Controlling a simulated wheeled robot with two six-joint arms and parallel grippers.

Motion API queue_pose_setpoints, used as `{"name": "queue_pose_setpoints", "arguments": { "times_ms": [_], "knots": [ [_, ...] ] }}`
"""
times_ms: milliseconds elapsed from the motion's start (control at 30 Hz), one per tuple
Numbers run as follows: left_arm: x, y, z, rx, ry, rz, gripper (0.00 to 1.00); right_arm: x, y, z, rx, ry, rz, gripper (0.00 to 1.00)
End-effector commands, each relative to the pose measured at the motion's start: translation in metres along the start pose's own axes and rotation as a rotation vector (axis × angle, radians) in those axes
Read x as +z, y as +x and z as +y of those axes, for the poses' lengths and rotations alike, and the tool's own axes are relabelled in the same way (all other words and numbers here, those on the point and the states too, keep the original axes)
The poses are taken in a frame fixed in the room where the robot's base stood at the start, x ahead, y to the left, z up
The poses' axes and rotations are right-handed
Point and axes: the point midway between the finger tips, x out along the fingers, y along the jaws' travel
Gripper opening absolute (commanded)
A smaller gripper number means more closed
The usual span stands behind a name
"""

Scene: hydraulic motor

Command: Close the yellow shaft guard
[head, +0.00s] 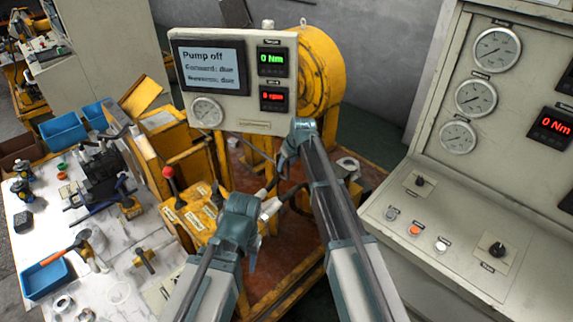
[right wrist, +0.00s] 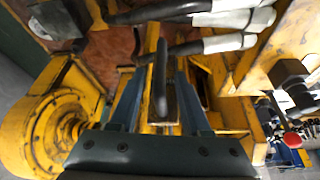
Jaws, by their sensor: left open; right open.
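In the right wrist view, a dark upright handle-like bar (right wrist: 159,82) stands between the open fingers of my right gripper (right wrist: 158,92), with yellow metal behind it. I cannot tell if this bar belongs to the yellow shaft guard, or whether the fingers touch it. I cannot make out the guard's outline or position. In the head view, my right arm reaches in below the display panel, and its gripper (head: 287,160) is small and partly hidden. My left gripper (head: 250,258) is open and low, beside the yellow lever box (head: 198,208), its fingers pointing down.
The display panel (head: 238,118) reads "Pump off". The round yellow housing (head: 322,72) stands behind it and shows at left in the right wrist view (right wrist: 50,125). Black hoses with white sleeves (right wrist: 232,18) cross nearby. A red-knobbed lever (head: 169,173) and gauge cabinet (head: 420,170) flank my arms.

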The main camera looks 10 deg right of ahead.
Motion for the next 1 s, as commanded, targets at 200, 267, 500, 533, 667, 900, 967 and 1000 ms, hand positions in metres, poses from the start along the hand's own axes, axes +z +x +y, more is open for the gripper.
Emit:
{"name": "queue_pose_setpoints", "arguments": {
  "times_ms": [200,267,500,533,667,900,967,1000],
  "knots": [
    [0.001,-0.015,-0.002,0.0,0.0,0.0,0.47,-0.001,-0.017,0.0,0.0,0.0,-0.001,0.47],
    [0.001,-0.022,-0.002,0.0,0.001,0.0,0.47,-0.001,-0.024,0.0,0.0,0.0,0.0,0.47],
    [0.003,-0.056,-0.005,0.0,0.002,0.0,0.47,-0.002,-0.06,-0.001,0.0,0.001,0.0,0.47],
    [0.004,-0.061,-0.006,0.0,0.002,0.0,0.47,-0.002,-0.065,-0.001,0.0,0.001,0.0,0.47],
    [0.005,-0.08,-0.008,0.001,-0.004,0.0,0.47,-0.002,-0.087,0.0,0.0,0.001,0.0,0.47],
    [0.007,-0.114,-0.011,0.002,-0.011,0.0,0.47,-0.002,-0.124,0.0,0.0,0.001,0.001,0.47],
    [0.007,-0.12,-0.011,0.003,-0.012,0.0,0.47,-0.002,-0.13,0.0,0.0,0.0,0.001,0.47],
    [0.007,-0.123,-0.011,0.003,-0.013,0.0,0.47,-0.002,-0.133,0.0,0.0,0.0,0.001,0.47]
  ]
}}
